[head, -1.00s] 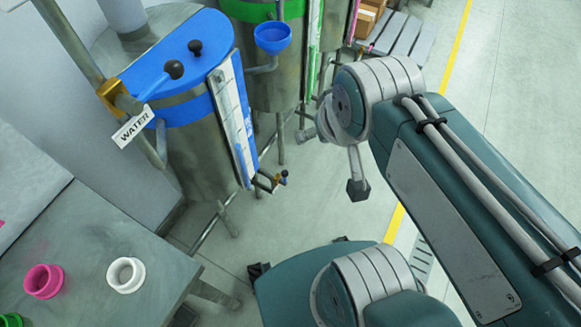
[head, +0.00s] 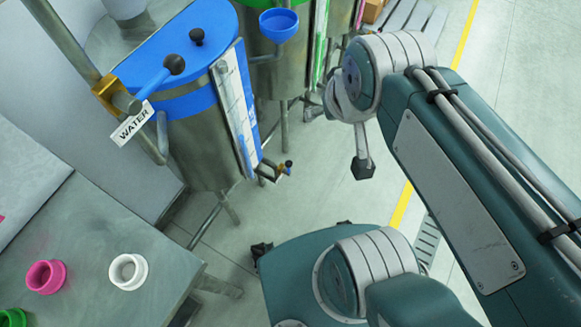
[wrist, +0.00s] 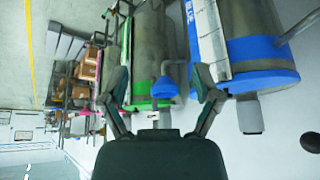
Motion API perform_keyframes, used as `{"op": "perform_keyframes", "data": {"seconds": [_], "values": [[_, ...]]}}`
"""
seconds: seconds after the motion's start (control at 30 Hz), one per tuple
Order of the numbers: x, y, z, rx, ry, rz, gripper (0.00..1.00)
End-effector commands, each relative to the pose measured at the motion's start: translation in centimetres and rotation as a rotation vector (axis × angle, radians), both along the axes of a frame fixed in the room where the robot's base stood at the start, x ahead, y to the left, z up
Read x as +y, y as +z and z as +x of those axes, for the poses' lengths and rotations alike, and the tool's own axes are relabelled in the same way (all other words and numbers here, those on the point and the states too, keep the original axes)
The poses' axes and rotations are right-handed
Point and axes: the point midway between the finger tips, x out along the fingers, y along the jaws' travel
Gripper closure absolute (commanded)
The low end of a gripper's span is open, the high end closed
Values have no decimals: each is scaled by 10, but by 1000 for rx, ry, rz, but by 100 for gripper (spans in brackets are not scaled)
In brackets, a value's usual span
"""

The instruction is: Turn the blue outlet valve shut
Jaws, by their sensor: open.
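The blue-topped steel drum (head: 202,140) stands left of centre in the head view. A small brass outlet valve (head: 284,169) with a dark bluish knob sticks out low on its right side; its exact handle position is too small to tell. A larger blue lever (head: 154,84) with a black knob is on the brass fitting at the pipe labelled WATER.
A blue funnel (head: 279,22) sits by the green-banded drum behind; it shows between the fingers in the wrist view (wrist: 165,89). A grey table (head: 100,245) with pink, white and green cups stands at lower left. Open floor (head: 320,200) lies right of the drum.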

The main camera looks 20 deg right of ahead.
Motion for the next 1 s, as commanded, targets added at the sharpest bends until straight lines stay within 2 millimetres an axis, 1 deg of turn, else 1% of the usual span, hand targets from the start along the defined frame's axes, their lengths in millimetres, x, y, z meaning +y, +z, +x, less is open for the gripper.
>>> {"op": "perform_keyframes", "data": {"seconds": [0.07,0.27,0.3,0.47,0.57,0.7,0.77,0.87,0.97,1.0], "values": [[6,-4,13,18,4,33,22],[27,-18,64,62,5,163,22],[30,-22,75,68,1,189,22],[42,-43,117,94,-29,285,22],[48,-59,144,107,-59,340,22],[53,-88,179,125,-113,406,22],[54,-103,194,132,-140,430,22],[54,-129,216,145,-192,466,22],[53,-159,237,156,-249,494,22],[52,-172,244,162,-273,503,22]]}}
